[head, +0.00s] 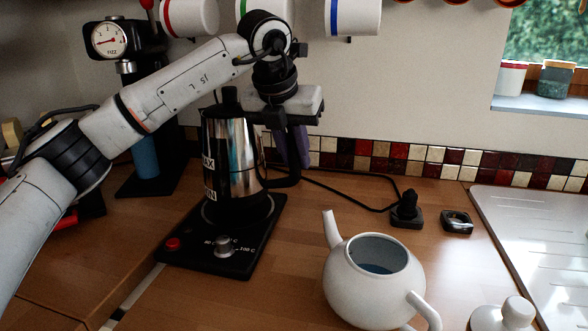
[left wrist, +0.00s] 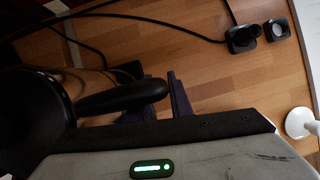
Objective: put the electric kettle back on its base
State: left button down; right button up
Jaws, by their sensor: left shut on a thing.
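The electric kettle (head: 228,150), polished metal with a black lid and black handle, stands upright over its black base (head: 232,265). The base has a red button and a silver knob at its front. The kettle's dark bottom lines up with the base's round plate; I cannot tell whether it rests fully on it. My left gripper (head: 293,147) is shut on the kettle's handle from the right side. In the left wrist view the handle (left wrist: 122,97) runs between my fingers (left wrist: 155,104), with the dark kettle body (left wrist: 30,110) at the left. My right gripper is not in view.
A white teapot (head: 365,290) stands open in front, right of the base, with its lid (head: 503,314) beside it. A black plug (head: 407,210) and cable lie behind. A soda maker (head: 150,150) stands left; mugs (head: 352,17) hang above. A white drainer (head: 535,250) is at right.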

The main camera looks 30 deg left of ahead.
aim_at(295, 180)
pick_arm(q)
jog(key=shift+f, duration=1.45)
jog(key=c, duration=1.6)
grip_release()
jog(key=shift+f, duration=0.1)
jog(key=v, duration=1.2)
